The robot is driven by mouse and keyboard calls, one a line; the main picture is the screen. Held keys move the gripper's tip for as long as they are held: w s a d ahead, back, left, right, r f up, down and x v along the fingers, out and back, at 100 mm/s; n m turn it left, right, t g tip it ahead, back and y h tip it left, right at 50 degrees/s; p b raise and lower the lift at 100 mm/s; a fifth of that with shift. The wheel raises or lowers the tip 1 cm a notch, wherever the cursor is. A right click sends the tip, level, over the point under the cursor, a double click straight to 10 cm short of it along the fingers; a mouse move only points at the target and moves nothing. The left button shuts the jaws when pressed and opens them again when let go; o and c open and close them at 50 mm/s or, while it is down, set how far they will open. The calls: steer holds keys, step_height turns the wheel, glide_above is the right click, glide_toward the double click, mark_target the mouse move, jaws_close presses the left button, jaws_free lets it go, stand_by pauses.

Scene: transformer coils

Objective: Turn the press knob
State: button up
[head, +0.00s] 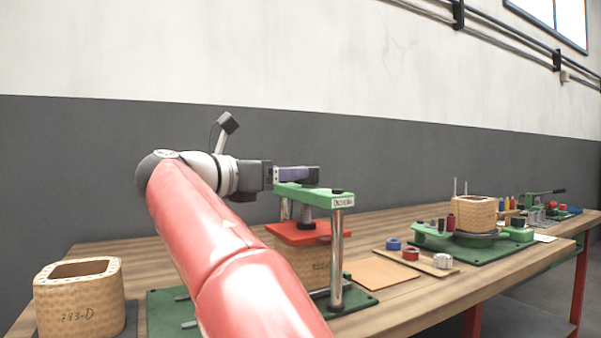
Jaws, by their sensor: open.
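The press has a green top crossbar (300,195) on shiny metal posts, a red pressing plate (300,236) and a green base (355,299). A tan coil block (303,264) stands under the red plate, partly hidden by my arm. My gripper (308,174) is level just above the crossbar, its purple and dark fingers reaching right over the middle. It is open. The press knob cannot be made out apart from the fingers; whether they touch it cannot be told. A dark screw end (307,215) shows below the crossbar.
A tan coil (80,300) marked 793-D stands at the front left. An orange-brown sheet (382,274) and a board with small tape rolls (411,254) lie right of the press. A green winding fixture (470,249) with another coil (472,214) stands farther right.

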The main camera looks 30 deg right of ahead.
steer(key=x, duration=0.6)
steer(key=shift+d, duration=0.45)
steer(key=c, duration=1)
steer(key=g+p, duration=0.1)
steer(key=p, duration=0.2)
steer(key=shift+w+r+m, duration=0.1)
steer(key=shift+r+m, duration=0.25)
steer(key=shift+m, duration=0.05)
steer(key=shift+f+m+g+h+p, duration=0.1)
steer(key=shift+m+g+h+p, duration=0.3)
steer(key=shift+g+p, duration=0.5)
steer(key=shift+f+m+g+p, duration=0.2)
steer(key=shift+m+g+p, duration=0.1)
steer(key=shift+p, duration=0.1)
